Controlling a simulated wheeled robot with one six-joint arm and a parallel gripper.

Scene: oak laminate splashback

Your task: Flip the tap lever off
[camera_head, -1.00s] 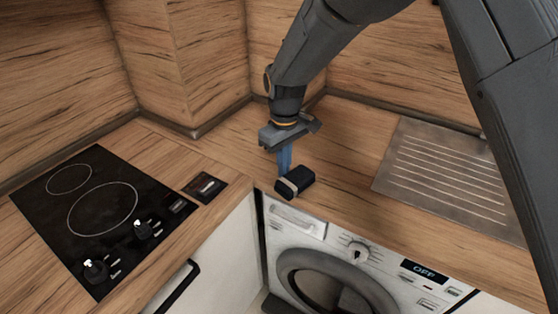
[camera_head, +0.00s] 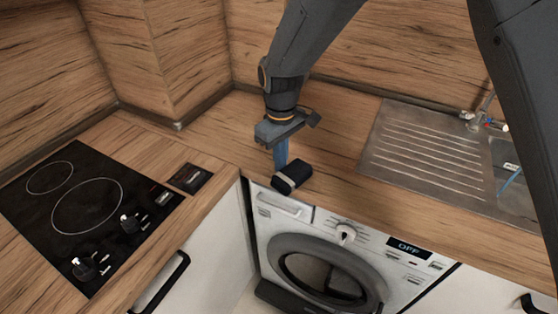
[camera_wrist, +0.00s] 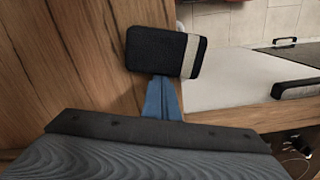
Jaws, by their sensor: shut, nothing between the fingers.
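The tap (camera_head: 474,118) stands at the back of the sink, at the far right of the head view. It is small there and partly cut by my arm, so I cannot tell how its lever is set. My gripper (camera_head: 281,160) points down over the wooden counter, well to the left of the tap. Its blue fingers are shut with nothing between them. In the wrist view the gripper (camera_wrist: 162,90) ends beside a dark block with a pale stripe (camera_wrist: 165,51). I cannot tell whether they touch.
The dark block (camera_head: 292,178) lies near the counter's front edge above the washing machine (camera_head: 330,250). A ridged drainer (camera_head: 425,160) lies between my gripper and the sink basin (camera_head: 510,165). A black hob (camera_head: 85,215) is at left. The counter behind the gripper is clear.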

